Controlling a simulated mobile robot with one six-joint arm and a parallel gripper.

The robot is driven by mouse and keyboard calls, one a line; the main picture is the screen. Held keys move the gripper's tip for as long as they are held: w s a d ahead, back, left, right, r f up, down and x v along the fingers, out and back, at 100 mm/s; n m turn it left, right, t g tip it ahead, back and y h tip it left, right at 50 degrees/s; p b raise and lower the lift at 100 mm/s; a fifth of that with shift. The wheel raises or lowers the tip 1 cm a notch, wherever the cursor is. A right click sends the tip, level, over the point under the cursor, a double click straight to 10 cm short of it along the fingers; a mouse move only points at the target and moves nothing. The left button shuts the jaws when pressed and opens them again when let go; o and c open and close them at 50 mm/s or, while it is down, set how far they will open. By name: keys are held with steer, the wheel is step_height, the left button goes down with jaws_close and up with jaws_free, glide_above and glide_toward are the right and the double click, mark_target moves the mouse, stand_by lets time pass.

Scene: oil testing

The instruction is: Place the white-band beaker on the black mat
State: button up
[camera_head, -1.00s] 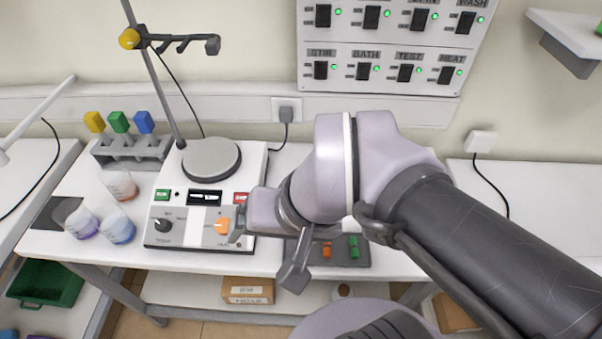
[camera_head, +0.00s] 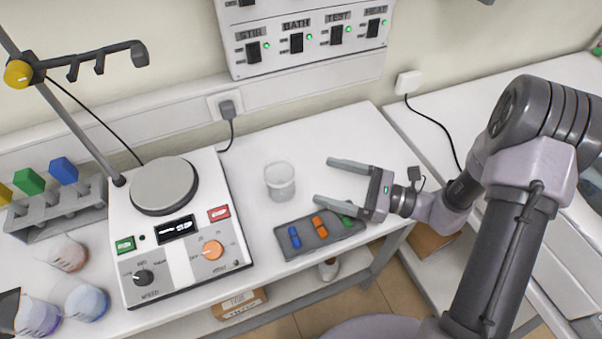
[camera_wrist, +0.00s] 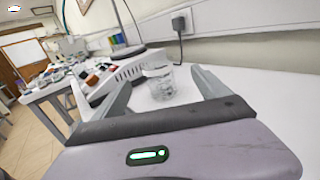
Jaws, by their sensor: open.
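The white-band beaker (camera_head: 280,181) is a clear, whitish beaker. It stands upright on the white table, right of the stirrer and behind the tray of coloured pieces. My gripper (camera_head: 328,182) is open and empty, low over the table to the right of the beaker, with its fingers pointing at it. In the wrist view the beaker (camera_wrist: 159,82) shows between the two finger lines, just beyond the tips. The black mat (camera_head: 9,303) shows only as a dark corner at the far left edge, beside the purple and blue beakers.
The hotplate stirrer (camera_head: 190,262) stands left of the white-band beaker. A dark tray (camera_head: 289,253) with blue, orange and green pieces lies near the front edge. Beakers with reddish (camera_head: 66,254), purple (camera_head: 38,316) and blue (camera_head: 87,301) contents stand at left. A clamp stand (camera_head: 66,112) rises behind.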

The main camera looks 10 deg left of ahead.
steer(key=b, duration=0.2)
glide_toward(266, 170)
steer(key=a, duration=0.1)
steer(key=w+a, duration=0.1)
steer(key=a, duration=0.2)
steer(key=shift+w+a+r, duration=0.15)
steer(key=shift+w+a, duration=0.05)
steer(key=shift+w, duration=0.1)
steer(key=a+b, duration=0.1)
steer(key=a, duration=0.1)
steer(key=a+f+b, duration=0.1)
steer(key=a, duration=0.2)
steer(key=shift+w+a+f, duration=0.1)
steer(key=shift+a+f, duration=0.05)
steer(key=shift+f, duration=0.05)
steer(key=shift+a+r, duration=0.1)
steer(key=shift+r, duration=0.15)
steer(key=c, duration=1.7)
